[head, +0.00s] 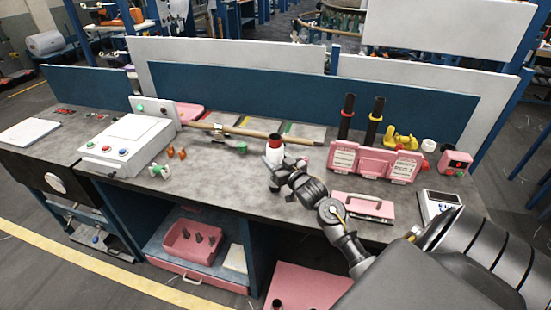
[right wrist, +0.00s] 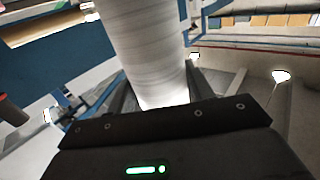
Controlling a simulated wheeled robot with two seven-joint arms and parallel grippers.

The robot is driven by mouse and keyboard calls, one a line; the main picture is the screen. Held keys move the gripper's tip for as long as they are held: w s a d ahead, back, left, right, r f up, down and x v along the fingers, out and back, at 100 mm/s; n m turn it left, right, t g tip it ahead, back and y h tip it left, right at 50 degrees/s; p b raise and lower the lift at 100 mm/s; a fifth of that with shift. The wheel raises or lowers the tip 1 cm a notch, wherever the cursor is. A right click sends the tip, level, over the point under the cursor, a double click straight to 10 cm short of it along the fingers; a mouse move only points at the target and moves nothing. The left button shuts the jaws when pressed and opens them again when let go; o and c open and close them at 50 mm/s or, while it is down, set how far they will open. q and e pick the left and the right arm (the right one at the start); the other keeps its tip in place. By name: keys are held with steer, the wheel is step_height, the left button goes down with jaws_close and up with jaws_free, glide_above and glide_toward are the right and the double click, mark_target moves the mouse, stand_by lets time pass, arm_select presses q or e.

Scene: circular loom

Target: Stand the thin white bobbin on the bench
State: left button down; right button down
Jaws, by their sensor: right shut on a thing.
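The thin white bobbin (head: 274,155) is roughly upright over the middle of the bench (head: 225,170), with a red and dark top. My right gripper (head: 275,169) is shut on it, low on its body. In the right wrist view the white wound bobbin (right wrist: 145,45) rises between the two fingers, leaning slightly in the picture. The gripper hides its lower end, so I cannot tell whether it touches the bench. My left gripper is not in view.
A wooden rod (head: 235,131) lies behind the bobbin. A white control box (head: 128,143) stands left, with small orange and green parts beside it. A pink rack (head: 375,161), two dark upright bobbins and a pink case (head: 363,206) are at right. Bare bench lies left of the gripper.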

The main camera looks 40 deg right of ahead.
steer(key=c, duration=0.5)
jaws_free()
steer(key=shift+f, duration=0.1)
steer(key=s+a+b, duration=0.1)
steer(key=s+b, duration=0.2)
steer(key=s, duration=0.7)
steer(key=shift+s+a, duration=0.15)
steer(key=shift+s, duration=0.25)
